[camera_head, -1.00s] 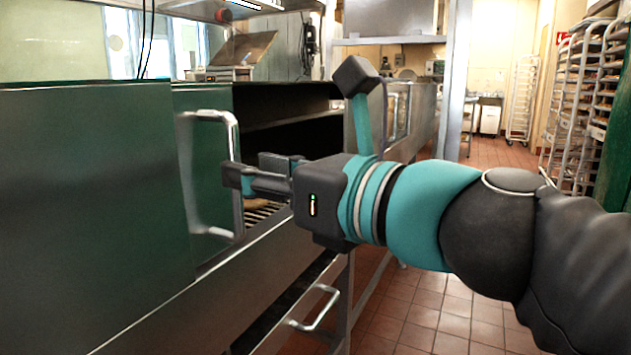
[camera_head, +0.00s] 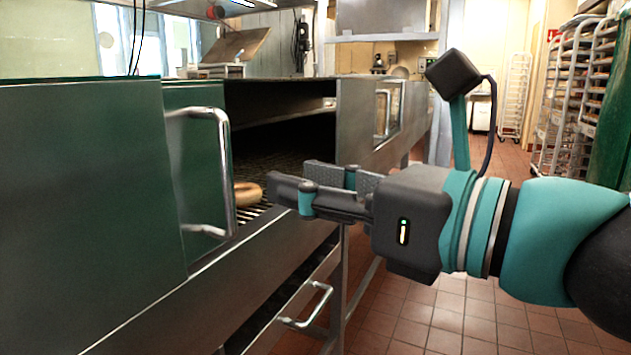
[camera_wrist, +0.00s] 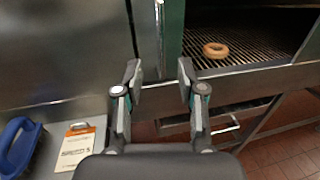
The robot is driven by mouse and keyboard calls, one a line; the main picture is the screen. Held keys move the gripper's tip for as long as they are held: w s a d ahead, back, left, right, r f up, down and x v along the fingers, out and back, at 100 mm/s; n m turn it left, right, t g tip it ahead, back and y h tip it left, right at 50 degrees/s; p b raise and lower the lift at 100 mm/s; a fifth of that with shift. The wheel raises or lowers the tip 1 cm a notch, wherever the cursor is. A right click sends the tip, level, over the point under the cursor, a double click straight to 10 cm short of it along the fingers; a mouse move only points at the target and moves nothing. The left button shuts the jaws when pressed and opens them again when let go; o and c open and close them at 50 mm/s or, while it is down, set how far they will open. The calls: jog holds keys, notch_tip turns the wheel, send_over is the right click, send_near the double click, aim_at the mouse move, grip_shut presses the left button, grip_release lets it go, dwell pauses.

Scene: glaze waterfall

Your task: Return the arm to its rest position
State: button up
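My gripper (camera_head: 310,186) is in front of the oven opening, with its fingers pointing left toward the oven. In the wrist view my gripper (camera_wrist: 160,75) shows its two fingers spread apart with nothing between them. A brown ring-shaped bagel (camera_head: 247,194) lies on the dark wire rack just inside the opening, left of my fingertips and apart from them. The bagel also shows in the wrist view (camera_wrist: 216,50), beyond and to the right of the fingers.
A green steel oven door (camera_head: 200,160) with a tall handle stands left of the opening. A lower handle (camera_head: 308,305) juts out below. Wire rack carts (camera_head: 575,90) stand at the right. An orange-and-white card (camera_wrist: 76,146) and a blue object (camera_wrist: 18,148) lie at lower left.

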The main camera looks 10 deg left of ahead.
jog(key=w+d+f+n+h, duration=0.1)
jog(key=d+f+n+h, duration=0.15)
jog(key=f+n, duration=0.4)
jog(key=w+d+f+n+g+h, duration=0.1)
jog(key=d+f+n+h, duration=0.15)
jog(key=f+n, duration=0.35)
jog(key=w+d+f+n+h, duration=0.1)
jog(key=d+f+n+h, duration=0.15)
jog(key=f+n, duration=0.35)
jog(key=s+d+f+n+g+h+p, duration=0.1)
jog(key=d+f+n+h, duration=0.3)
jog(key=d+f+h, duration=0.5)
jog(key=d+f, duration=0.5)
jog(key=d, duration=0.2)
jog(key=shift+s+d, duration=0.15)
jog(key=shift+s, duration=0.05)
jog(key=shift+n, duration=0.25)
